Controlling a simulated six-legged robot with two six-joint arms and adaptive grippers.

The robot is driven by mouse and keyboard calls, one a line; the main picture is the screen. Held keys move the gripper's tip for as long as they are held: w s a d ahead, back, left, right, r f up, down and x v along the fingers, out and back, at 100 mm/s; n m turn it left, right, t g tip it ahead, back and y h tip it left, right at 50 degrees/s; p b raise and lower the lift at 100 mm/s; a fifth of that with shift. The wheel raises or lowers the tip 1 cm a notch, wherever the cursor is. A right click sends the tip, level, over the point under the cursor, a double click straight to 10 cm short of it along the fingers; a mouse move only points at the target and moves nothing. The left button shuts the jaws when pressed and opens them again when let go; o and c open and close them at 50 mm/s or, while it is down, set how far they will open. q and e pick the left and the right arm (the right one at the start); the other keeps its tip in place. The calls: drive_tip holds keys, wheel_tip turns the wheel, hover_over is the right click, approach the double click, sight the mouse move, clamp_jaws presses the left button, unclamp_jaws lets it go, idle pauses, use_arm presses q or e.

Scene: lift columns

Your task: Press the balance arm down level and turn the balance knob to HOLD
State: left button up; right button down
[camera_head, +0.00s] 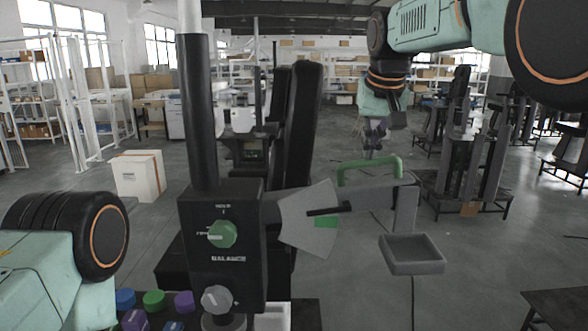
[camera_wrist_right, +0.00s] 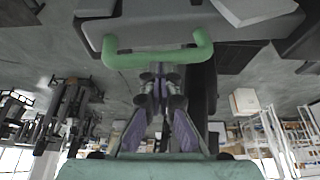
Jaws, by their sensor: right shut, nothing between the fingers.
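The black balance box (camera_head: 252,270) stands upright at centre in the head view. Its green knob (camera_head: 222,234) has its white mark toward the left label, with another label above that looks like HOLD. The grey balance arm (camera_head: 365,197) slopes up to the right. Its dark pointer (camera_head: 324,211) lies just above the green patch (camera_head: 326,222) on the grey scale plate (camera_head: 300,235). A green handle (camera_head: 386,164) stands on the arm; it also shows in the right wrist view (camera_wrist_right: 158,58). My right gripper (camera_head: 371,152) is shut and empty, pointing down close above the handle; contact is unclear. My left gripper is out of view.
A grey tray (camera_head: 412,262) hangs from the arm's right end. A grey knob (camera_head: 216,299) sits low on the box, and several coloured knobs (camera_head: 154,300) are at lower left. Dark stands (camera_head: 465,165) are behind right. Open floor lies right of the tray.

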sight(376, 161)
drive_tip(key=shift+d+f+b, duration=0.25)
drive_tip(key=shift+d+f, duration=0.05)
drive_tip(key=shift+f, duration=0.55)
drive_tip(key=shift+d+f+b, duration=0.25)
drive_tip(key=shift+f, duration=0.6)
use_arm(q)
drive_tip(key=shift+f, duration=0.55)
use_arm(e)
drive_tip(key=shift+f, duration=0.1)
drive_tip(key=shift+d+f, duration=0.2)
drive_tip(key=shift+f, duration=0.35)
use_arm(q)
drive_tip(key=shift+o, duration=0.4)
